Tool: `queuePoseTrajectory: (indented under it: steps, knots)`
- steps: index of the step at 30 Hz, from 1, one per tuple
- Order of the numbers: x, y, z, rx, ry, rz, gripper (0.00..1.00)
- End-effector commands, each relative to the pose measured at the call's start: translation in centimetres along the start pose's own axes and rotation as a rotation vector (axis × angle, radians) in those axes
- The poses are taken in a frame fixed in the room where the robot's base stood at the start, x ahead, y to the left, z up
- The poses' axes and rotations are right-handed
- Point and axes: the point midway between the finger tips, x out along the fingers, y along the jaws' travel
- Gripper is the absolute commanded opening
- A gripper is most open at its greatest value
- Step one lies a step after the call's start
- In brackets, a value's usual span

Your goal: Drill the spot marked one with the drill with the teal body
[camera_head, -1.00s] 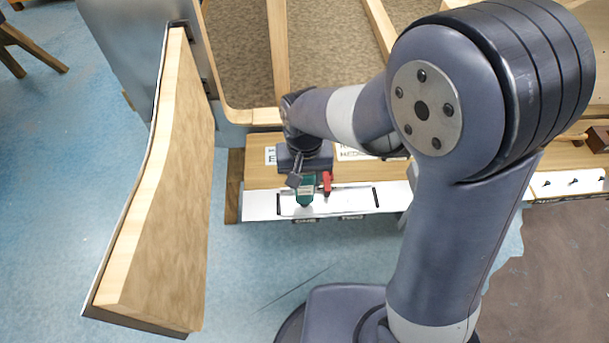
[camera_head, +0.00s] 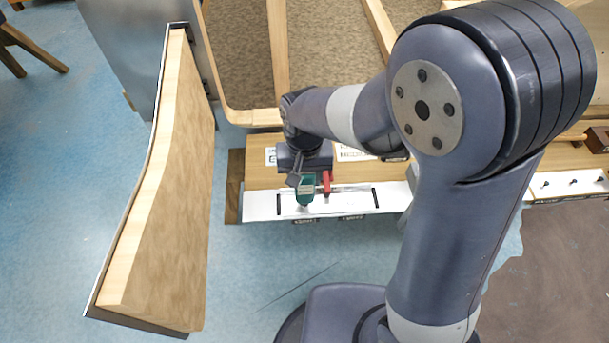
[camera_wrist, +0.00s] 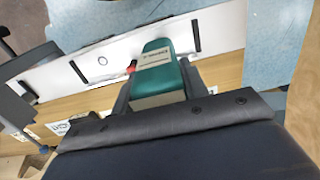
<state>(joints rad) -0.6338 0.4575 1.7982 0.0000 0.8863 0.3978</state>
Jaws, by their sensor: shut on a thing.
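The drill with the teal body (camera_head: 305,192) is at the white-topped strip of the workbench, below my gripper (camera_head: 303,176) in the head view. In the wrist view the teal drill (camera_wrist: 160,72) sits between the two dark fingers of my gripper (camera_wrist: 157,92), which is shut on it. Its lower part and bit are hidden, and I cannot tell if it touches the bench. A red item (camera_head: 326,182) stands just right of the teal drill. The spot marked one cannot be made out in either view.
The white strip (camera_head: 260,206) has dark slots and lies along the front of a wooden bench (camera_head: 258,175) with printed labels. A large wooden panel (camera_head: 165,200) stands tilted to the left. Wooden frame bars (camera_head: 278,60) are behind. Blue floor (camera_head: 250,260) is open in front.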

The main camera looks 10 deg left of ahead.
Motion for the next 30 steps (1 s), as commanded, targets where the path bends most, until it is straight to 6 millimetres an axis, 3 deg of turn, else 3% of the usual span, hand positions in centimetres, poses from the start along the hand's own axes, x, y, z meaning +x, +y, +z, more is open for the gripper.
queuePoseTrajectory:
  steps: [30]
  knots:
    - [-2.8, 0.0, -0.1, 0.0, 0.002, -0.001, 0.1]
